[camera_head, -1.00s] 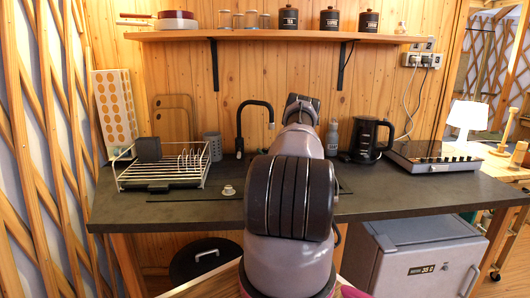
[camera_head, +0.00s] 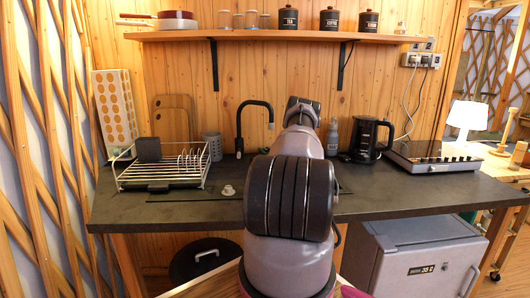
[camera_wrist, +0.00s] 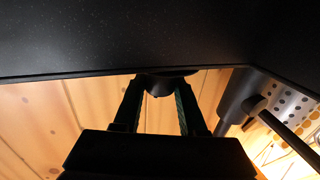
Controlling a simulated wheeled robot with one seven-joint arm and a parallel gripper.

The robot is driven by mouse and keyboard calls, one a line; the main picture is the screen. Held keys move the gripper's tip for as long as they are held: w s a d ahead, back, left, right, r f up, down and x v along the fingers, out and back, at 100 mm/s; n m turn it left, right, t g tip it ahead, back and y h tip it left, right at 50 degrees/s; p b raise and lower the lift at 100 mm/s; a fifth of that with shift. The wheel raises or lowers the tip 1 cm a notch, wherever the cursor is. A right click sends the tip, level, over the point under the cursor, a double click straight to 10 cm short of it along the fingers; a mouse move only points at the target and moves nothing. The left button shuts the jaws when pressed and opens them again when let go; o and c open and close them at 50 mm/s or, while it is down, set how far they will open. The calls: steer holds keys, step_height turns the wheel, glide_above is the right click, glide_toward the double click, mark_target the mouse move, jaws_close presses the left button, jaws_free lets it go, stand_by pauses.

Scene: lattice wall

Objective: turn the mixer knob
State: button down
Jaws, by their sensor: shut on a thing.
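The mixer knob shows in the wrist view as a dark rounded piece (camera_wrist: 160,86) between the fingertips. My gripper (camera_wrist: 161,90) is shut on it, with one dark finger on each side. Its exact outline is hard to tell against the dark surface above it. In the head view the gripper and the knob are hidden behind my arm. The black tap (camera_head: 240,128) stands at the back of the dark counter, left of my arm. A dark pipe-like part, probably the tap, is at the right of the wrist view (camera_wrist: 238,97).
The counter (camera_head: 130,208) carries a dish rack (camera_head: 170,168) at left, and a black kettle (camera_head: 371,137) and a hob (camera_head: 433,156) at right. A bottle (camera_head: 332,139) stands behind my arm. A shelf (camera_head: 280,36) with jars crosses above. The counter's front left is clear.

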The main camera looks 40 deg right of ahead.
steer(key=n+y, duration=0.2)
steer(key=y, duration=0.1)
steer(key=n+y, duration=0.2)
steer(key=y, duration=0.2)
steer(key=shift+w+r, duration=0.1)
steer(key=shift+r, duration=0.05)
steer(key=shift+d+n+y, duration=0.3)
steer(key=shift+n+y, duration=0.6)
steer(key=shift+y, duration=0.3)
steer(key=shift+a+n+g+y, duration=0.1)
steer(key=shift+n+g+y, duration=0.3)
steer(key=shift+c, duration=2.3)
jaws_free()
steer(key=shift+s, duration=0.2)
steer(key=shift+a, duration=0.1)
